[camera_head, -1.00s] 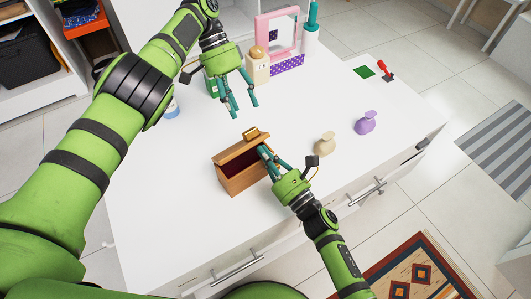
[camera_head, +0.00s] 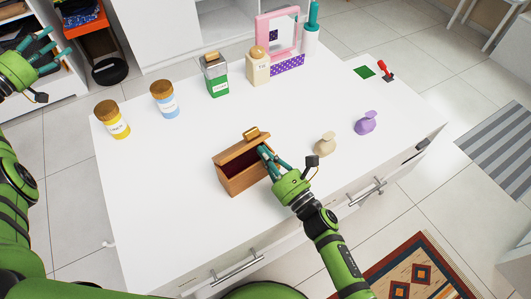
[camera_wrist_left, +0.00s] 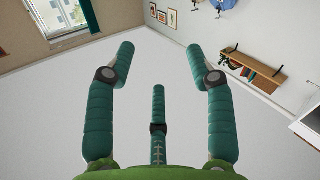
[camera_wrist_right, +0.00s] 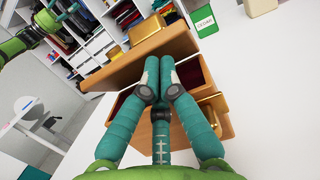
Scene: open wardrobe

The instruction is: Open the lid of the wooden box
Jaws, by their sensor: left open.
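The wooden box (camera_head: 243,180) stands on the white table. Its lid is partly raised, and the dark red inside shows through the gap. A gold piece (camera_head: 251,133) sits on the lid. In the right wrist view the raised lid (camera_wrist_right: 120,72) is above the fingers, and the box body (camera_wrist_right: 192,75) is behind and below them. My right gripper (camera_head: 264,151) is at the box opening, its fingers close together between lid and body. Its fingertips (camera_wrist_right: 158,68) meet, with nothing visible between them. My left gripper (camera_head: 50,50) is open and empty at the upper left, away from the box.
A yellow jar (camera_head: 118,123), a blue jar (camera_head: 165,104), a green container (camera_head: 216,80) and a cream bottle (camera_head: 258,68) stand behind the box. A pink mirror (camera_head: 262,37) is further back. A beige bottle (camera_head: 325,146) and a purple bottle (camera_head: 366,124) stand to the right.

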